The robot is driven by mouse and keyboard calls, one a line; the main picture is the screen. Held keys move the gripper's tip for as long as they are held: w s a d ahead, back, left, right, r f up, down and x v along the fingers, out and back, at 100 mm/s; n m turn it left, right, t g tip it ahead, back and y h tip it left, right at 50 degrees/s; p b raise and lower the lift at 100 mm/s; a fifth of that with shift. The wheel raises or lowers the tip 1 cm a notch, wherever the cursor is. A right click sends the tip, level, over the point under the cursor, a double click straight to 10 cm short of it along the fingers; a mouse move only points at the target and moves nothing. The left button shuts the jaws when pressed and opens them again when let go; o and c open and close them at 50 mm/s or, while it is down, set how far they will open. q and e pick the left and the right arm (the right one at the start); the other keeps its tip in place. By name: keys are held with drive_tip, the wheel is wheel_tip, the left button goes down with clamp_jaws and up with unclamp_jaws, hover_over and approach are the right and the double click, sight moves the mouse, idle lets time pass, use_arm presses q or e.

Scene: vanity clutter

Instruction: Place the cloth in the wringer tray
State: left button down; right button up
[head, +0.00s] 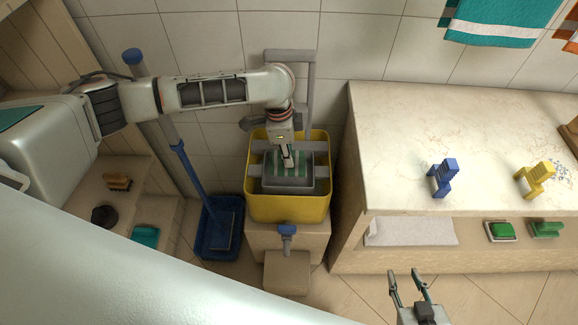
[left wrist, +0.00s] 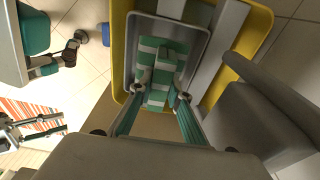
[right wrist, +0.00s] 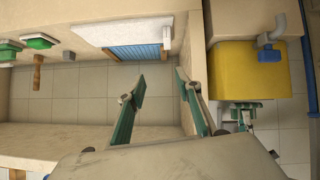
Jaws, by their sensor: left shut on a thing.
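The cloth (head: 275,167), striped green and white, is inside the grey wringer tray (head: 286,188), which sits in a yellow bucket (head: 290,209). My left gripper (head: 288,162) reaches down into the tray from above. In the left wrist view its fingers (left wrist: 163,94) are shut on the near part of the cloth (left wrist: 163,50), and the folded cloth extends along the tray's (left wrist: 205,42) middle. Whether the cloth touches the tray floor is hard to tell. My right gripper (head: 404,274) is open and empty in front of the counter; its spread fingers (right wrist: 156,94) show in the right wrist view.
A blue dustpan-like bin (head: 220,245) with a long handle stands left of the bucket. The marble counter (head: 400,130) at right holds blue (head: 443,178) and yellow (head: 535,180) brush-like items. Green scrubbers (head: 501,231) lie on its lower shelf. Grey bars cross the bucket.

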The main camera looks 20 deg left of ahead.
use_arm(q)
drive_tip(key=shift+f, duration=0.3)
wheel_tip(320, 180, down, 5)
drive_tip(key=shift+f+b, duration=0.1)
drive_tip(key=shift+b, duration=0.85)
drive_tip(key=c, duration=1.9)
unclamp_jaws()
